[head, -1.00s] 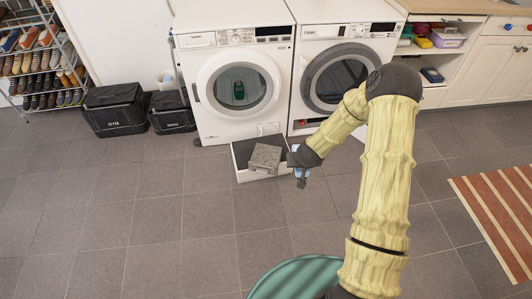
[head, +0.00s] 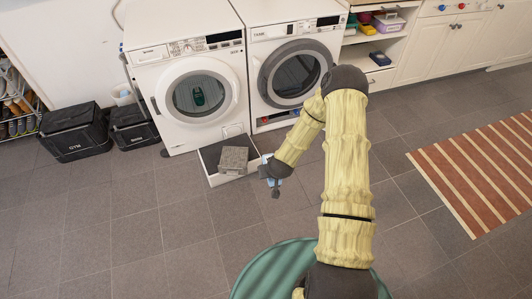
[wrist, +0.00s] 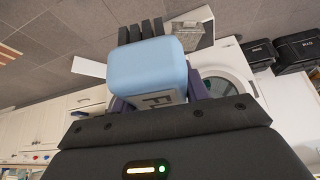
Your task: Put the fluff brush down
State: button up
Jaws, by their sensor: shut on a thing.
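The fluff brush (wrist: 148,70) is a light blue rounded block with dark bristle-like prongs at its far end. Part of a label starting "FL" shows on it in the wrist view. My gripper (head: 271,173) is shut on the brush and holds it in front of the washing machines, just right of a low white tray. In the head view only a little of the light blue brush (head: 267,159) shows; my gripper hides the rest.
The white tray (head: 221,180) with a grey box (head: 233,159) stands before the left washer (head: 175,112). Two black boxes (head: 75,133) (head: 133,128) stand left. A striped rug (head: 480,170) lies right. The tiled floor (head: 150,230) at front left is clear.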

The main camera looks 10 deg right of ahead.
aim_at(272, 188)
jog(key=s+p, duration=0.2)
jog(key=p, duration=0.1)
jog(key=s+r+p, duration=0.1)
jog(key=s+p, duration=0.2)
jog(key=s+a+r+p, duration=0.1)
jog(key=s+p, duration=0.2)
jog(key=shift+s+a+r+p, duration=0.1)
jog(key=shift+r+p, duration=0.1)
jog(key=shift+p, duration=0.15)
jog(key=shift+f, duration=0.15)
jog(key=shift+s, duration=0.1)
